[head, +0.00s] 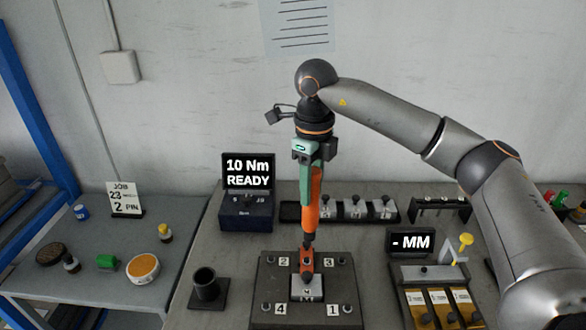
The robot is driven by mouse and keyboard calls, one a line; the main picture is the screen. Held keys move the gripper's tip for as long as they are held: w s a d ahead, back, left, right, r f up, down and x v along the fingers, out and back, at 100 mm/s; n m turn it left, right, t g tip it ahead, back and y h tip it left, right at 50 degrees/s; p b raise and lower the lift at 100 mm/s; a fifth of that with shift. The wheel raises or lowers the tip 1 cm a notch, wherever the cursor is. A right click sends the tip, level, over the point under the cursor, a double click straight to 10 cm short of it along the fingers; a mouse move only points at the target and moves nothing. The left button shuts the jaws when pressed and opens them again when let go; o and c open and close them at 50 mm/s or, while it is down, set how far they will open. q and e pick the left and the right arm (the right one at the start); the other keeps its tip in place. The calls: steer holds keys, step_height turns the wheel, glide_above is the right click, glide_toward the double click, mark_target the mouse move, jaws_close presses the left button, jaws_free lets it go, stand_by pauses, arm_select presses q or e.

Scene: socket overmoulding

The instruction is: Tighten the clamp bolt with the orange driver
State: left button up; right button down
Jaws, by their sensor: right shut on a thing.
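The orange driver (314,205) stands upright near the middle of the head view, its dark tip pointing down. My right gripper (311,170) is shut on its upper part. The tip comes down at an orange clamp piece (307,262) on a dark square plate (268,298). A grey block (307,290) sits in front of the clamp piece. Corner labels on the plate read 1 to 4, with bolts beside them. The clamp bolt itself is hidden under the driver tip, and I cannot tell whether they touch. My left gripper does not show.
A display box (248,174) reads "10 Nm READY". Behind the plate stand a block rack (290,212) and a black stand (441,205). A "- MM" display (409,242) and a yellow-slotted tray (440,275) are at right. A black cup (206,286) stands left of the plate.

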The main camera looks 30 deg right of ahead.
mark_target(308, 223)
steer(key=shift+w, duration=0.4)
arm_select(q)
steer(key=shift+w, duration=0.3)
arm_select(e)
steer(key=shift+s+r, duration=0.1)
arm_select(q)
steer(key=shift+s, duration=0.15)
arm_select(e)
steer(key=shift+s, duration=0.15)
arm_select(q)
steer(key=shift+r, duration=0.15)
arm_select(e)
steer(key=shift+f+b, duration=2.25)
steer(key=shift+f, duration=1.35)
arm_select(q)
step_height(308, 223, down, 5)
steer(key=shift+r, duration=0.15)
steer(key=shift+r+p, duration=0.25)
steer(key=shift+p, duration=0.05)
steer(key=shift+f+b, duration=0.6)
arm_select(e)
steer(key=shift+f, duration=0.9)
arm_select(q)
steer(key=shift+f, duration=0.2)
arm_select(e)
steer(key=shift+a+f, duration=0.1)
steer(key=shift+f, duration=0.45)
